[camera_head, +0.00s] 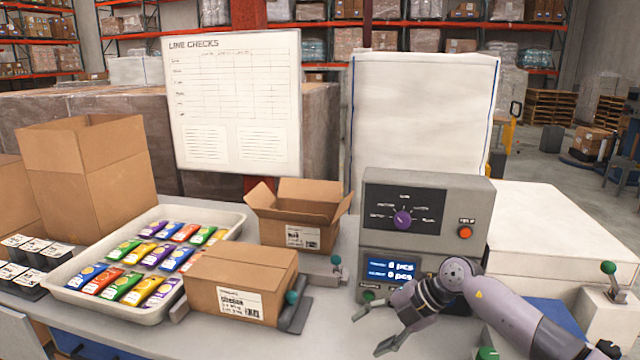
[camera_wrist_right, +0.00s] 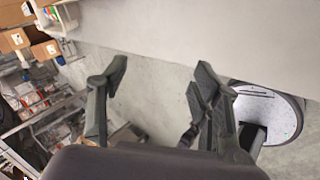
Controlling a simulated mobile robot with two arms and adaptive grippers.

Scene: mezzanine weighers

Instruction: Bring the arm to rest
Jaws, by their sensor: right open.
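My right arm comes in from the lower right in the head view. Its gripper (camera_head: 367,332) is over the front of the table, below and in front of the grey weigher box (camera_head: 428,215). The fingers are spread and hold nothing. In the right wrist view the gripper (camera_wrist_right: 160,72) shows its two fingers apart, with pale floor and a grey surface edge beyond them. My left arm and gripper are not in view.
The weigher has a purple knob, an orange button and a lit display. A closed carton (camera_head: 243,283), an open carton (camera_head: 298,216) and a white tray (camera_head: 225,229) of colourful packets stand to the left. Small green-knobbed levers (camera_head: 337,262) rise from the table. A whiteboard (camera_head: 234,104) stands behind.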

